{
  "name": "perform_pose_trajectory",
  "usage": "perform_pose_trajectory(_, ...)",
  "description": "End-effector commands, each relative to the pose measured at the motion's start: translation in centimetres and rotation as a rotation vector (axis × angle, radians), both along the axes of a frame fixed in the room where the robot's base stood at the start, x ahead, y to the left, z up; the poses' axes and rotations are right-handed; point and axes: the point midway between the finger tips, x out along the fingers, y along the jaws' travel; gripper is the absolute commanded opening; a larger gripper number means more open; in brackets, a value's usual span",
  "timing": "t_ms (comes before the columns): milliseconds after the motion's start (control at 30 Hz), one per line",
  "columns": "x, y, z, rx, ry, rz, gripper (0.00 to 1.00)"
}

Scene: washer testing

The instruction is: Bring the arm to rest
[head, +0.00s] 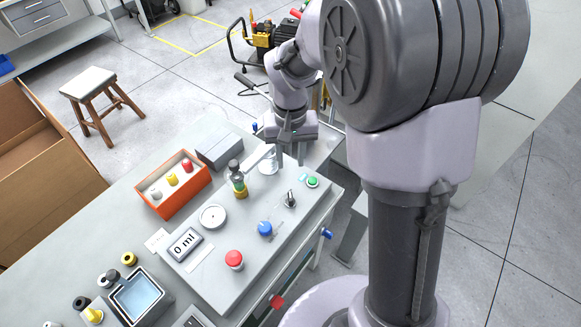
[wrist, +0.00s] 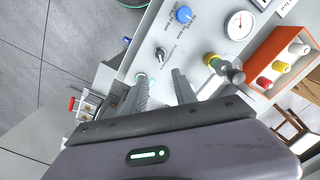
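My gripper (head: 284,152) hangs over the far right end of the grey test panel (head: 205,278), with my arm reaching out from the right. In the wrist view my gripper (wrist: 160,77) shows two fingers standing apart, with only panel surface visible between them. I see nothing held. A small toggle switch (wrist: 160,54) and a blue knob (wrist: 184,14) lie beyond the fingertips. The bottle-like fitting with a dark top and yellow-green base (head: 239,182) stands left of my gripper in the head view. I cannot tell the exact height of the fingertips above the panel.
An orange box (head: 172,207) holds small bottles. A water container (head: 138,296) stands front left. A stool (head: 90,85) stands on the floor.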

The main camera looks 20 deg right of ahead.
Motion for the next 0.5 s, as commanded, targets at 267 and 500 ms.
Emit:
perform_pose_trajectory(267, -0.01, -0.01, 0.92, 0.000, 0.001, 0.001, 0.34)
perform_pose_trajectory(500, -0.01, -0.01, 0.89, 0.000, 0.001, 0.001, 0.34)
